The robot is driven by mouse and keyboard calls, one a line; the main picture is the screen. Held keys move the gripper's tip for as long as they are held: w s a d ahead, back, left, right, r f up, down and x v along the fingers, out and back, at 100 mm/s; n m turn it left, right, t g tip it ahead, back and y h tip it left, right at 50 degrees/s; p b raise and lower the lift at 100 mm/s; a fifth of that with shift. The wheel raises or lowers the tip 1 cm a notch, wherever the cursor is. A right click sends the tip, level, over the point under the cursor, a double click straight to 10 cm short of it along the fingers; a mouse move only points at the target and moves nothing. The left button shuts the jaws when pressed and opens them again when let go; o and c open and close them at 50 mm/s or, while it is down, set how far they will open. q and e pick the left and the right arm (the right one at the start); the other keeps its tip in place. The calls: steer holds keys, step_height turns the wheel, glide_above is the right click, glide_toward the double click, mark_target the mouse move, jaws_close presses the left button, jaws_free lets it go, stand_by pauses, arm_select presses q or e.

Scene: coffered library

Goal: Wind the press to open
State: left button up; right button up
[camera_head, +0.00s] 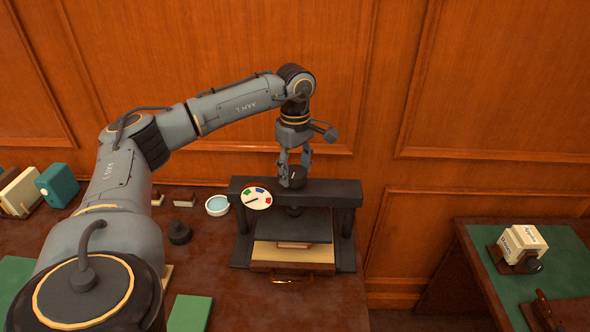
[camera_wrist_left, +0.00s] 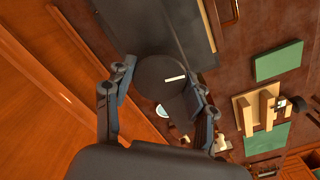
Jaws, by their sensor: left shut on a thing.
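The press (camera_head: 347,194) is a black frame on the desk with a crossbeam, a central screw and a flat platen (camera_head: 290,225). A round black knob (camera_head: 297,184) with a pale mark sits on top of the crossbeam; it also shows in the left wrist view (camera_wrist_left: 155,75). My left gripper (camera_head: 294,171) comes down from above and is shut on the knob, one finger on each side. A white dial (camera_head: 256,205) with coloured patches and a dark pointer, aimed to the lower left, is on the beam's left front. My right gripper is out of view.
A small reddish book (camera_head: 293,245) and a pale board (camera_head: 275,256) lie under the platen. Wood panelling is close behind. A green-topped desk (camera_head: 560,260) stands at the right.

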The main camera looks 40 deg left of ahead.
mark_target(295, 171)
arm_select(q)
steer(key=shift+n, duration=0.7)
steer(key=o, duration=1.2)
steer(key=shift+c, duration=0.2)
step_height(295, 171, up, 12)
